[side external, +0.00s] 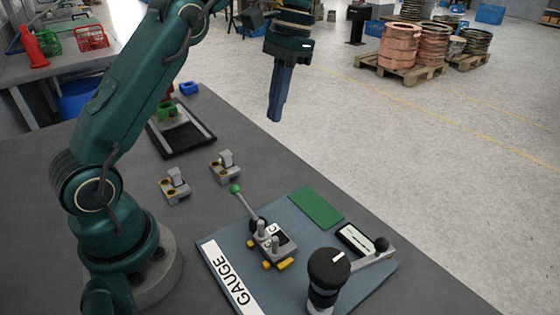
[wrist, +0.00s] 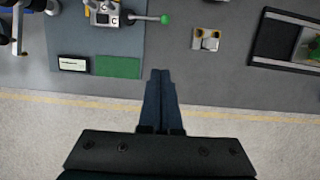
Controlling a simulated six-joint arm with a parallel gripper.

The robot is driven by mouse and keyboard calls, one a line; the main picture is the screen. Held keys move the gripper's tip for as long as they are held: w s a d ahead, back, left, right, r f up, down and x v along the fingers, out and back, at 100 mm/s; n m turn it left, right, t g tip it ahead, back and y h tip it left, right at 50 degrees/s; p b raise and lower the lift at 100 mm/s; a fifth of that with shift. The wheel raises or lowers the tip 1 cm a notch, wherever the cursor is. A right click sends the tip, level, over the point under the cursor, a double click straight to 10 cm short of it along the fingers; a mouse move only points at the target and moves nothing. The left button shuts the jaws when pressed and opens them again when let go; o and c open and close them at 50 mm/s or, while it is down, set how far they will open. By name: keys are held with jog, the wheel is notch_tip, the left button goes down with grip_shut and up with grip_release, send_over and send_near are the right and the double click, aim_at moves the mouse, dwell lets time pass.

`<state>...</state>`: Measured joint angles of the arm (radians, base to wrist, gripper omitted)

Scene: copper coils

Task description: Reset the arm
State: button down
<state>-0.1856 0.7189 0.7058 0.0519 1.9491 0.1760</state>
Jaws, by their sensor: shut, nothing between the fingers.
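My gripper (side external: 275,108) hangs in the air, pointing down, beyond the far edge of the table in the side external view. Its blue fingers are together, with nothing between them. In the wrist view the closed fingertips (wrist: 161,73) sit near the table edge, between the green pad (wrist: 118,67) and a small metal block with brass-coloured parts (wrist: 206,39). My gripper touches nothing.
The grey table (side external: 40,200) holds a blue gauge board (side external: 215,240) with a green-knobbed lever fixture (side external: 272,243) and a black-topped dial (side external: 325,275). Two small metal blocks (side external: 174,185) and a black-framed tray (side external: 205,143) stand near my arm. Copper coils (side external: 398,47) stand on pallets on the floor.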

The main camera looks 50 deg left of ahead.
jog(key=s+d+r+t, duration=0.45)
jog(key=s+r, duration=0.25)
jog(key=s, duration=0.3)
jog(key=s+d+f+t, duration=0.2)
jog(key=s+f+t, duration=0.2)
jog(key=f, duration=0.4)
jog(key=shift+s+f, duration=0.2)
jog(key=shift+s, duration=0.2)
